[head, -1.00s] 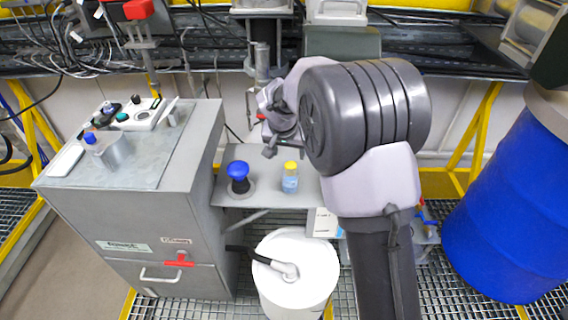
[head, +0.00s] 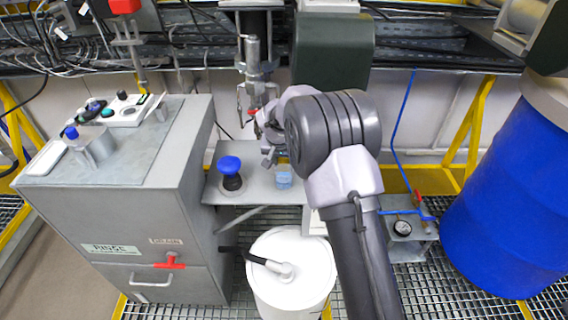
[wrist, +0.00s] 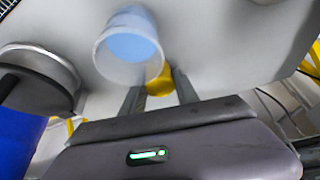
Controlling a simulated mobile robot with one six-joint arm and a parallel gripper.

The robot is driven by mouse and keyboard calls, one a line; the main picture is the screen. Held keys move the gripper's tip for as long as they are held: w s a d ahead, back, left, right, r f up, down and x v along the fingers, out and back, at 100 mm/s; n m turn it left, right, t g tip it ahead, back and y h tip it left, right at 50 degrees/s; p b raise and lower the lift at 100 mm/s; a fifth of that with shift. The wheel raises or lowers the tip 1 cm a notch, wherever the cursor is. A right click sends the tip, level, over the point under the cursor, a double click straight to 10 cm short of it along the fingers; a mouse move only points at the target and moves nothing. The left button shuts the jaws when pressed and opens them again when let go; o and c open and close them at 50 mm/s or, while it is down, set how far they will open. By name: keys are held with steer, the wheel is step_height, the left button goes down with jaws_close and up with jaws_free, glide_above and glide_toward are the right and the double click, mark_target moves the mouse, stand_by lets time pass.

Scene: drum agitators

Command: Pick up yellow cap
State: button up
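In the head view my gripper (head: 270,160) is over the small grey shelf, and the cap cannot be made out there. A small clear bottle with blue liquid (head: 284,178) stands on the shelf just below and right of my gripper. In the wrist view the bottle (wrist: 130,45) shows an open, uncapped mouth beside the cap.
A blue-topped black knob (head: 230,170) stands on the shelf (head: 258,192) left of the bottle. A grey cabinet (head: 150,220) is at the left, a white bucket (head: 290,262) below, and a blue drum (head: 510,200) at the right. A metal nozzle (head: 253,65) hangs behind the gripper.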

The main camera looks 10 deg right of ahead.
mark_target(287, 162)
jaws_close()
steer(key=shift+r, duration=0.1)
step_height(287, 162, up, 12)
steer(key=s+p, duration=0.1)
steer(key=p, duration=0.4)
steer(key=s+d, duration=0.4)
steer(key=s, duration=0.4)
steer(key=s+d+p, duration=0.1)
steer(key=s+d, duration=0.3)
steer(key=s, duration=0.5)
steer(key=shift+d+f, duration=0.2)
steer(key=shift+f, duration=0.15)
steer(key=shift+s, duration=0.1)
